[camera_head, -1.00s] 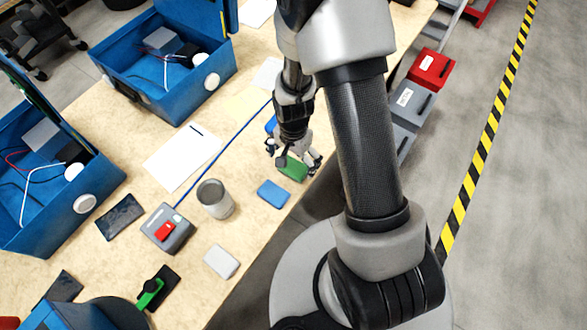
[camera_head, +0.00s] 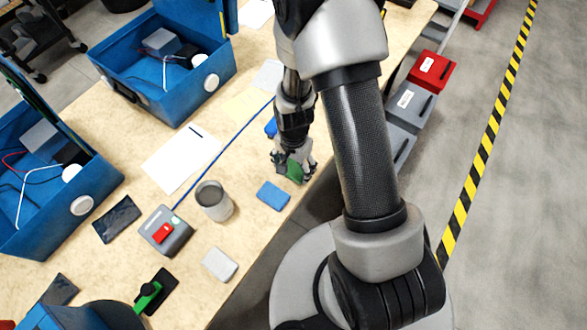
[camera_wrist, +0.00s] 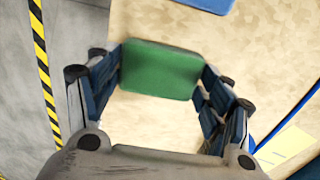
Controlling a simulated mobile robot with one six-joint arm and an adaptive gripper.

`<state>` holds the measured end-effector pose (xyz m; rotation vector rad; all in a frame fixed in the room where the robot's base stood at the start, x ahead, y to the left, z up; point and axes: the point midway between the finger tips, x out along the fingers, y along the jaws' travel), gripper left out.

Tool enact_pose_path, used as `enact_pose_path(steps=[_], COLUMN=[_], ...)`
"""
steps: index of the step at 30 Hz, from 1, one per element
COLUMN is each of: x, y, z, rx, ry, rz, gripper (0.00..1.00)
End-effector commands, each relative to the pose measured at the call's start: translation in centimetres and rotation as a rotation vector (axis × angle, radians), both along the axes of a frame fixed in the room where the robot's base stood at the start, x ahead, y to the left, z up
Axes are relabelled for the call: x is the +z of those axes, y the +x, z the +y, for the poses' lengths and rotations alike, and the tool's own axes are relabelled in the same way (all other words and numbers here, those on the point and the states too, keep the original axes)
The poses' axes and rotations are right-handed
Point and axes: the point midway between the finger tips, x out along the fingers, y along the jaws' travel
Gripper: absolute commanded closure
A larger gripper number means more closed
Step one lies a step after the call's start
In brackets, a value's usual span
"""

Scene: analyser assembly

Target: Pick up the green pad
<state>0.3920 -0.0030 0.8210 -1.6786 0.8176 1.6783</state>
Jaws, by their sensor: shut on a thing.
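The green pad (camera_wrist: 160,70) is between the two fingers of my gripper (camera_wrist: 160,92) in the wrist view, with a finger against each side edge. In the head view the green pad (camera_head: 295,172) shows partly between the fingers of my gripper (camera_head: 292,168), near the table's right edge. My gripper is shut on it. The fingers hide part of the pad in the head view. I cannot tell whether the pad is clear of the table top.
A blue pad (camera_head: 273,195) lies just in front of the gripper. A grey cup (camera_head: 214,203) stands to its left. A grey box with a red switch (camera_head: 166,231), a white pad (camera_head: 219,264) and two open blue cases (camera_head: 190,95) (camera_head: 60,215) are further left.

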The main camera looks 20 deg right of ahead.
Motion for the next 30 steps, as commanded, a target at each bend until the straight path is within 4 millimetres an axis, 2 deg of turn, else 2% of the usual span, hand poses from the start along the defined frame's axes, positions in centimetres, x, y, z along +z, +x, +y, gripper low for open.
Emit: enact_pose_path(steps=[8, 14, 17, 20, 27, 30], x=[0.1, 1.7, 3.4, 6.0, 13.2, 15.6], y=[0.0, 0.1, 0.1, 0.2, 0.1, 0.1], z=[0.0, 0.0, 0.0, 0.0, 0.0, 0.0], rx=[0.000, 0.000, 0.000, 0.000, 0.000, 0.000], ry=[0.001, 0.000, -0.001, -0.001, -0.001, -0.001], rz=[-0.001, -0.001, -0.004, -0.006, -0.007, -0.004], gripper=[0.43, 0.43, 0.43, 0.43, 0.43, 0.43])
